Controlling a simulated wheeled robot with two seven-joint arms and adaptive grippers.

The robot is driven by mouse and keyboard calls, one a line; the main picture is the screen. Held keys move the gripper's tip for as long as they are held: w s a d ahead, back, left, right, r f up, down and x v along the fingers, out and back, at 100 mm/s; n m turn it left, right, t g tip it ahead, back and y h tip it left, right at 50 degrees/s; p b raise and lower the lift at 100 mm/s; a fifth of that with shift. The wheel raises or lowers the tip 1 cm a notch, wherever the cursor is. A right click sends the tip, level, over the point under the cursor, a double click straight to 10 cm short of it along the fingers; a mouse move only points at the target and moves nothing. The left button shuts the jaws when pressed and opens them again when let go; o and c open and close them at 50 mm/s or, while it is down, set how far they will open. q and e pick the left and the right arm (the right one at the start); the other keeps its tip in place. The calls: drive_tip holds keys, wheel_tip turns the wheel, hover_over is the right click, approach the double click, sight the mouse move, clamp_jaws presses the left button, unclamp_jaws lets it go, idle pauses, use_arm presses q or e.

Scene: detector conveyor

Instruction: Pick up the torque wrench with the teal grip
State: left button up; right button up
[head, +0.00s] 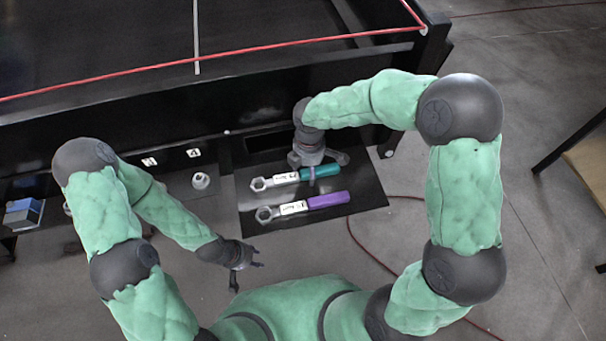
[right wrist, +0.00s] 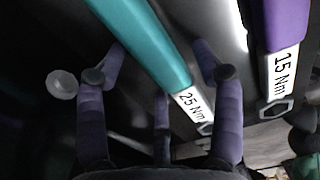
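The torque wrench with the teal grip (head: 324,171) lies on a dark shelf panel, its ring head to the left. In the right wrist view its teal grip (right wrist: 150,42) runs between my fingers, with a 25 Nm label. My right gripper (head: 318,164) is over this wrench, fingers spread; a gap shows beside the left finger. Whether the right finger touches the grip cannot be told. A purple-grip wrench (head: 328,200) lies parallel, nearer to me; its 15 Nm label (right wrist: 282,72) shows in the right wrist view. My left gripper (head: 247,274) is open and empty, left of the panel.
The dark panel (head: 365,196) juts from the conveyor frame (head: 160,115). A red cord (head: 210,59) spans the conveyor. A small white round part (head: 200,181) and a blue box (head: 23,213) are at left. A red cable lies on the floor.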

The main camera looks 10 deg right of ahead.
clamp_jaws()
drive_tip(key=shift+r, duration=0.1)
